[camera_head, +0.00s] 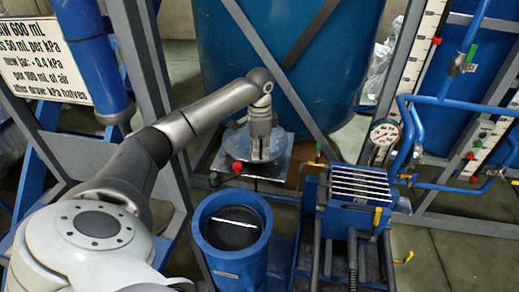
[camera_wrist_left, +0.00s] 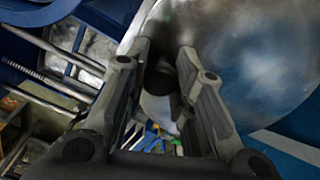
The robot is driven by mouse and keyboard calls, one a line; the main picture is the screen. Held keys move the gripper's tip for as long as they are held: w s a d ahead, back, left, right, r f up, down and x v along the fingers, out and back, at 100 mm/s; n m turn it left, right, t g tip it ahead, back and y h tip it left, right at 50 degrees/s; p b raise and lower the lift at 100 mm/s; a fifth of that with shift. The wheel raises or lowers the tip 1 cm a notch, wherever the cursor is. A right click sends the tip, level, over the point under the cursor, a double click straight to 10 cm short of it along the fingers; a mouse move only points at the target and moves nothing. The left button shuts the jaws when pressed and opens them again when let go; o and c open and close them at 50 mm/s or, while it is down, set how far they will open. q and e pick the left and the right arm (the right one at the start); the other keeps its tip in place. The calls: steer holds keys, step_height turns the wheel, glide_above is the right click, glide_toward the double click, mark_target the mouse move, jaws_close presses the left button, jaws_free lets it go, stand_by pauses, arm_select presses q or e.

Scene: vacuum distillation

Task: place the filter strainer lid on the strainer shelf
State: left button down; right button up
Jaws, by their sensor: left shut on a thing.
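The filter strainer lid (camera_head: 237,146) is a round grey metal disc at the middle of the head view, and it fills the upper right of the left wrist view (camera_wrist_left: 255,60). My left gripper (camera_head: 259,152) points down over the lid and is shut on its dark central knob, which shows between the fingers (camera_wrist_left: 165,80) in the left wrist view. A flat metal plate (camera_head: 278,174), which looks like the strainer shelf, lies beneath the lid. I cannot tell whether the lid touches it. The blue round strainer body (camera_head: 216,253) stands open in front. My right gripper is not in view.
A large blue tank (camera_head: 290,50) with grey diagonal struts stands behind the plate. A red knob (camera_head: 237,168) sits at the plate's front edge. Right of the strainer is a blue finned unit (camera_head: 352,217); further right are blue pipes and a gauge (camera_head: 384,132).

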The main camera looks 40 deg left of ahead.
arm_select(q)
steer(key=shift+w+a+f+b, duration=0.15)
steer(key=shift+f+b, duration=0.15)
steer(key=shift+b, duration=0.05)
step_height(320, 180, down, 3)
steer(key=b, duration=0.2)
steer(key=shift+b, duration=0.4)
steer(key=shift+r, duration=0.15)
steer(key=c, duration=1.2)
jaws_free()
steer(key=shift+c, duration=0.2)
